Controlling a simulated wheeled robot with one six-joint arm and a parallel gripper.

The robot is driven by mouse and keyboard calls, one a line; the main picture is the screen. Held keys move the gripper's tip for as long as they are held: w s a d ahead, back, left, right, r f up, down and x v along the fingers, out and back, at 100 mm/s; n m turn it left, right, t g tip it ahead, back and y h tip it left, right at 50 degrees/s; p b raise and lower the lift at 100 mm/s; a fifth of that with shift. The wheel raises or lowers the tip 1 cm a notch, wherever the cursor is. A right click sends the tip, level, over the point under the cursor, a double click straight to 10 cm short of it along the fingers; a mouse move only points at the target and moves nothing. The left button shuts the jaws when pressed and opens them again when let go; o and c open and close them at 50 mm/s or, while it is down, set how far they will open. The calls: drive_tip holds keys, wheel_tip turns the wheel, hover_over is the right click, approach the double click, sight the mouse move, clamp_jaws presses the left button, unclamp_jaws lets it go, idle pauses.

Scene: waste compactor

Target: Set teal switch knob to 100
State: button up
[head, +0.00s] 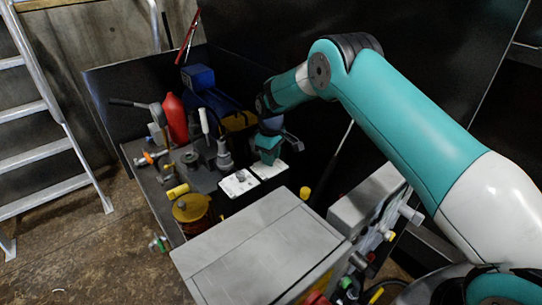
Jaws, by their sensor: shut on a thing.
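My gripper (287,143) hangs at the end of my arm over the far right side of the low workbench, just beyond two white sheets. It is small in the picture, and its grey fingers point to the right and down. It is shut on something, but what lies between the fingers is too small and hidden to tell. A teal block shows right beside the fingers; I cannot tell whether it is part of my wrist or the teal switch knob. No dial marks or number can be read from here.
A large grey metal box (262,254) stands in front, with a smaller grey box (366,196) on its right. The workbench holds a red bottle (175,118), a blue machine (198,78), a yellow-topped spool (191,207) and several tools. A ladder (41,108) leans at left; floor there is clear.

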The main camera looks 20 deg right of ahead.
drive_tip(key=shift+r+n, duration=0.1)
drive_tip(key=shift+n, duration=0.2)
drive_tip(key=o, duration=0.9)
wheel_tip(320, 180, up, 17)
drive_tip(key=shift+r, duration=0.2)
